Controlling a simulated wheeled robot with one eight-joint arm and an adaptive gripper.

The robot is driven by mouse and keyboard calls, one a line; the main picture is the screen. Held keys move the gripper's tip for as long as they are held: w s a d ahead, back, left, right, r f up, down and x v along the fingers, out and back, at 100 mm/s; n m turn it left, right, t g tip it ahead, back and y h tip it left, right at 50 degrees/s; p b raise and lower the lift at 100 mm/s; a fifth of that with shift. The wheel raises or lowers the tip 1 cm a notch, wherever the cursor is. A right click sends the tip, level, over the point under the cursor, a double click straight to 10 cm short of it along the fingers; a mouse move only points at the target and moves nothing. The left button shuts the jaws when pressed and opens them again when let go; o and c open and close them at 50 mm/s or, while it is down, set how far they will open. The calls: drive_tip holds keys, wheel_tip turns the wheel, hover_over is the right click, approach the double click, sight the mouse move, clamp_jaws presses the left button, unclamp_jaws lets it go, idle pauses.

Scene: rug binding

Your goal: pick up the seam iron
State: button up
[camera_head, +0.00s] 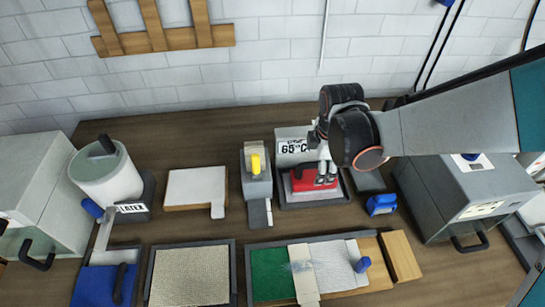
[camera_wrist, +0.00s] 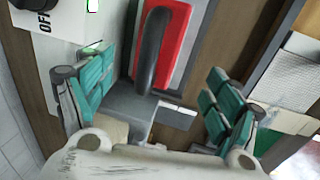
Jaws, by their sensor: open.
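The seam iron (camera_head: 301,182) is red and rests on a grey stand (camera_head: 288,203) behind the middle of the table. In the wrist view, its red body (camera_wrist: 180,35) and arched black handle (camera_wrist: 152,62) show at the top centre. My gripper (camera_head: 326,176) is over the right part of the iron and hides some of it. In the wrist view my gripper (camera_wrist: 155,95) is open, with green-padded fingers on either side of the handle's lower end. Nothing is held between them. I cannot tell whether a finger touches the iron.
A blue object (camera_head: 381,204) and a grey box machine (camera_head: 462,195) are on the right. A framed rug sample (camera_head: 332,267) lies in front.

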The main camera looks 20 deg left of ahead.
sight(314, 176)
drive_tip(key=f+b, duration=0.1)
drive_tip(key=f, duration=0.1)
drive_tip(key=w+f+b, duration=0.1)
drive_tip(key=f, duration=0.1)
drive_tip(key=shift+a, duration=0.15)
drive_tip(key=shift+w+a+f+b, duration=0.1)
drive_tip(key=shift+w+f+b, duration=0.15)
drive_tip(key=shift+f+b, duration=0.8)
drive_tip(key=shift+w+a+f+b, duration=0.15)
drive_tip(key=shift+f+b, duration=0.25)
drive_tip(key=shift+f, duration=1.1)
drive_tip(key=shift+r, duration=0.1)
drive_tip(key=shift+c, duration=0.3)
clamp_jaws()
wheel_tip(314, 176, up, 20)
drive_tip(key=p, duration=1.3)
